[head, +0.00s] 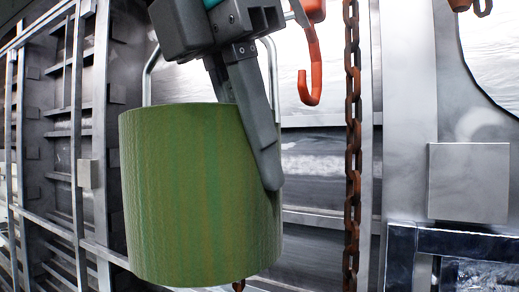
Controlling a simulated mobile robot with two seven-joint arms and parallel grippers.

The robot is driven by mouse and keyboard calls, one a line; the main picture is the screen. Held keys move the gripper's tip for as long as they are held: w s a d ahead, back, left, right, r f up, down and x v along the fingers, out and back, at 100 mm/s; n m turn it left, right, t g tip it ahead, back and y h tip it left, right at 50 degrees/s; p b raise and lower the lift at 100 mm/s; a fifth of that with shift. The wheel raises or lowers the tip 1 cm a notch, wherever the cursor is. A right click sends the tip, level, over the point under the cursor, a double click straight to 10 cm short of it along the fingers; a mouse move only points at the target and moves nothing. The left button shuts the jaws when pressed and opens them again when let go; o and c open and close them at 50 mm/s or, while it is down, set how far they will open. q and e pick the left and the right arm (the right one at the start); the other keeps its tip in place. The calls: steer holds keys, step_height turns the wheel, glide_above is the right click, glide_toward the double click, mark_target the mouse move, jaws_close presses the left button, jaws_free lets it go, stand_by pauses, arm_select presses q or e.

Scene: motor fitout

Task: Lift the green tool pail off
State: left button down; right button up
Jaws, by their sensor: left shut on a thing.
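The green tool pail (185,195) hangs upright in the middle left of the head view, with faint vertical streaks on its side. Its thin metal handle (147,75) rises from both sides of the rim, and its top is hidden behind my gripper. My left gripper (256,135) comes down from above and is shut on the pail's wall at the right of the rim. One finger lies along the outside, and the other goes down behind the rim. An orange hook (314,75) hangs to the right, with its tip empty and apart from the pail. My right gripper is not in view.
A rusty chain (352,150) hangs vertically close to the right of the pail. A short rusty piece (239,286) shows below the pail. Metal racking (75,150) stands at the left. A grey square plate (468,183) is on the right.

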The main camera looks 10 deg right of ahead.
arm_select(q)
steer(key=shift+w+d, duration=0.1)
steer(key=w+d+f, duration=0.2)
steer(key=w+d, duration=0.3)
steer(key=d, duration=0.2)
steer(key=w+d+f, duration=0.2)
steer(key=w+d, duration=0.2)
steer(key=d, duration=0.4)
steer(key=shift+w+f, duration=0.15)
steer(key=shift+w, duration=0.2)
stand_by(2.5)
stand_by(0.4)
